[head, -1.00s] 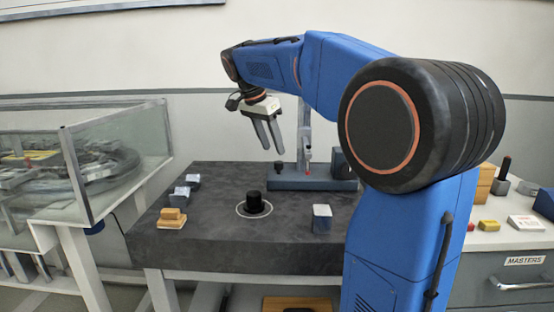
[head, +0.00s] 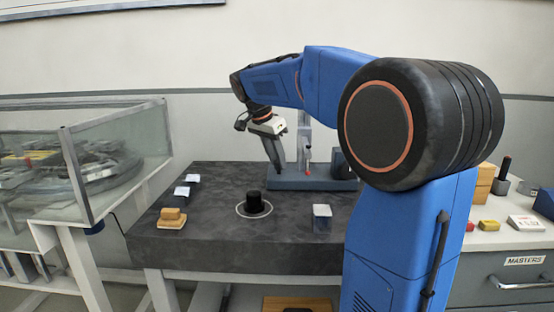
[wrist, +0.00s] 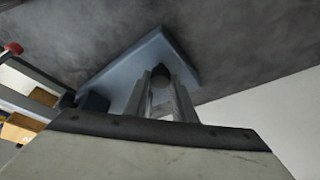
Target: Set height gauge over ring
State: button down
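The height gauge has a blue-grey base (head: 312,180) and a pale upright column (head: 303,135), and stands at the back of the dark surface plate. A dark round knob (wrist: 161,74) on its base shows in the wrist view. My gripper (head: 279,170) points down at the left end of the base. In the wrist view its fingers (wrist: 162,82) are apart, one on each side of the knob; I see no clear grip on it. A black stepped round piece (head: 254,203) stands inside a thin white circle on the plate, in front of the gauge.
A glass-walled enclosure (head: 120,160) stands left. A drawer cabinet (head: 510,262) with small items is right.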

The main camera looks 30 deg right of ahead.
jog(key=w+a, duration=0.2)
jog(key=a, duration=0.2)
jog(key=w+a, duration=0.3)
jog(key=a, duration=0.1)
jog(key=w+a, duration=0.3)
jog(key=a, duration=0.1)
jog(key=shift+r, duration=0.1)
jog(key=c, duration=1.5)
grip_release()
jog(key=shift+w+a, duration=0.15)
jog(key=shift+o, duration=0.2)
jog(key=v, duration=1.7)
jog(key=shift+r, duration=0.1)
